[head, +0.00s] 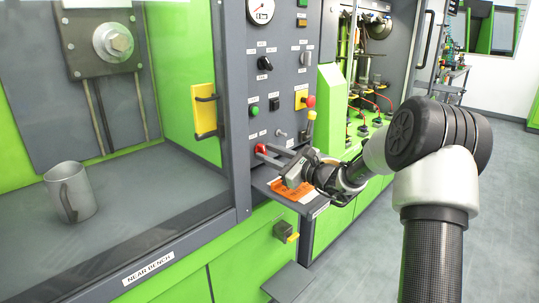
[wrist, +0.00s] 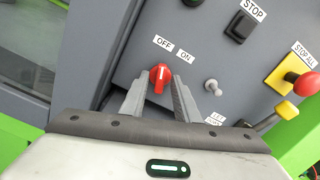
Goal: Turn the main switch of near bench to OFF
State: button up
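The main switch is a red rotary knob with a white mark, low on the grey control panel of the near bench. It shows in the wrist view (wrist: 160,78) and the head view (head: 261,149). An OFF label (wrist: 163,41) and an ON label (wrist: 185,53) sit above it. The white mark runs nearly upright in the wrist view, closer in line with OFF than ON. My gripper (wrist: 159,82) is open, its fingers on either side of the knob, with narrow gaps showing. In the head view my gripper (head: 268,156) reaches the panel from the right.
A small toggle (wrist: 213,87) is right of the switch. A STOP button (wrist: 240,27) and a red STOP ALL button (wrist: 299,83) on yellow lie farther right, with a yellow-tipped lever (wrist: 286,110). An orange sheet (head: 292,190) lies below my gripper. A grey mug (head: 69,192) stands left.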

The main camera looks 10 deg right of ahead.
dwell(0.3)
jog(key=p+v, duration=0.2)
jog(key=v, duration=1.5)
jog(key=shift+s+d+p, duration=0.1)
jog(key=shift+s+p, duration=0.05)
jog(key=shift+p, duration=0.25)
